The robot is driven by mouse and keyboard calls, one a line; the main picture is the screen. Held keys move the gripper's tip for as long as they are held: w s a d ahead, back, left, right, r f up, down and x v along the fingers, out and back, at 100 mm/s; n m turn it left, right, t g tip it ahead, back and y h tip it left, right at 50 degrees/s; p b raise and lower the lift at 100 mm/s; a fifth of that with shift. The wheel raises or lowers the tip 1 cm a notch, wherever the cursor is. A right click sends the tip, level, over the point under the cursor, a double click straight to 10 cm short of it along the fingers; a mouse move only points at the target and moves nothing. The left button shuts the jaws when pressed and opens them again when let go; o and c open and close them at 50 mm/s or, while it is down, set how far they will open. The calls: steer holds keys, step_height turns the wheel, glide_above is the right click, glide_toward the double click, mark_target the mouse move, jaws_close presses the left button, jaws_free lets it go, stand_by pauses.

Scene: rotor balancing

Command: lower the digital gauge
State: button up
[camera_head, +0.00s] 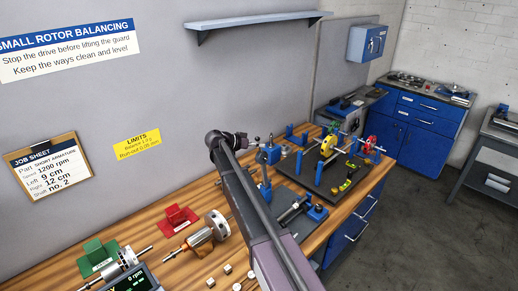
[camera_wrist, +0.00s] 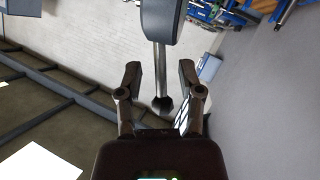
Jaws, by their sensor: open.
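My gripper (camera_head: 240,140) is at the end of my arm, above the back of the wooden bench, beside a small fitting with a metal rod (camera_head: 257,140). In the wrist view my gripper (camera_wrist: 159,72) is open, one finger on each side of a metal rod (camera_wrist: 161,70). The rod runs from a dark grey rounded body (camera_wrist: 160,22) to a dark knob (camera_wrist: 162,104) between the fingers. Both fingers look apart from the rod. I cannot tell whether this body is the digital gauge; no gauge display shows, and my arm hides part of the bench.
A dark plate (camera_head: 318,185) with blue posts, a yellow disc (camera_head: 328,147) and a red disc (camera_head: 370,144) stands right of my arm. A shelf (camera_head: 255,24) overhangs the back.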

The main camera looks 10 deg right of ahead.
steer(key=shift+d+f, duration=0.1)
steer(key=shift+d, duration=0.15)
jaws_close()
